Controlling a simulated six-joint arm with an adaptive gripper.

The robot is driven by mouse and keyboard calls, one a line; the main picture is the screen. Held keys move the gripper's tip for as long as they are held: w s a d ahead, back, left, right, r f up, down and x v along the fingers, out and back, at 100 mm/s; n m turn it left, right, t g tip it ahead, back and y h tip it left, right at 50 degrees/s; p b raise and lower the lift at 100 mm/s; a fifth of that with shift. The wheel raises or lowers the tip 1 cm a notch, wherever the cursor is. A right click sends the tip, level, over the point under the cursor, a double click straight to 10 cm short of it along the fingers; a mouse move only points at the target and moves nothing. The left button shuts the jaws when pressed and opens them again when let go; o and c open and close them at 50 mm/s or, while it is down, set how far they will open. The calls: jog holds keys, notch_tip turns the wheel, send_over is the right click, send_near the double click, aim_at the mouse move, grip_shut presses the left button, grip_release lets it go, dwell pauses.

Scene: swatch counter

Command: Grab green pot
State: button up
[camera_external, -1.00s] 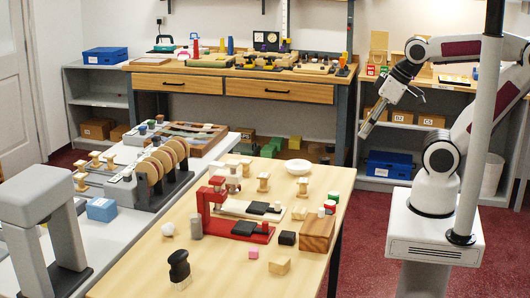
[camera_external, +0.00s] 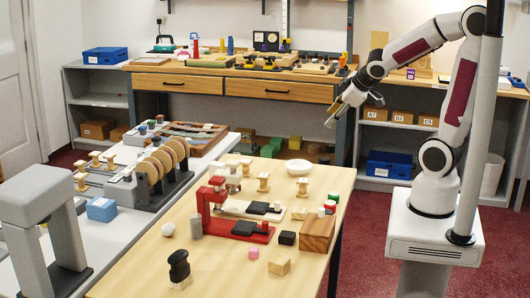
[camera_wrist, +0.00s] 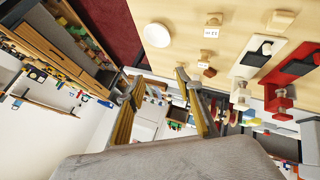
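A small green pot (camera_external: 333,197) stands near the right edge of the wooden table in the external view, close behind a red pot (camera_external: 330,206) and a small white-topped one (camera_external: 321,212). I cannot make out the green pot in the wrist view. My gripper (camera_external: 353,111) hangs in the air above and behind the table's far right corner, well apart from the pot. In the wrist view its two fingers (camera_wrist: 160,80) are spread, with nothing between them.
On the table (camera_external: 130,277) stand a wooden block (camera_external: 318,233), a red stand (camera_external: 206,210), a white bowl (camera_external: 298,167) and several wooden spools. A grey pole rises beside my base. A drawer workbench (camera_external: 180,84) and shelves line the back wall. Air above the table is free.

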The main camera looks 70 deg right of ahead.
jog(key=w+d+f+n, duration=0.3)
jog(key=w+d+f, duration=0.1)
jog(key=d+f, duration=0.25)
jog(key=n+t+y, duration=0.3)
jog(key=n+y, duration=0.1)
jog(key=y, duration=0.4)
send_over(347, 200)
jog(key=w+d, duration=0.8)
jog(key=d, duration=0.1)
jog(key=f, duration=1.5)
jog(key=shift+s+d+f, duration=0.1)
jog(key=shift+s+f, duration=0.15)
jog(key=shift+f, duration=0.15)
jog(key=s+a+f+m+t+y, duration=0.2)
jog(key=s+a+y, duration=0.3)
jog(key=s+a, duration=0.3)
jog(key=shift+s+f+t, duration=0.5)
jog(key=shift+s+t, duration=0.1)
jog(key=shift+s, duration=0.3)
jog(key=shift+x, duration=1.3)
jog(key=shift+w, duration=0.1)
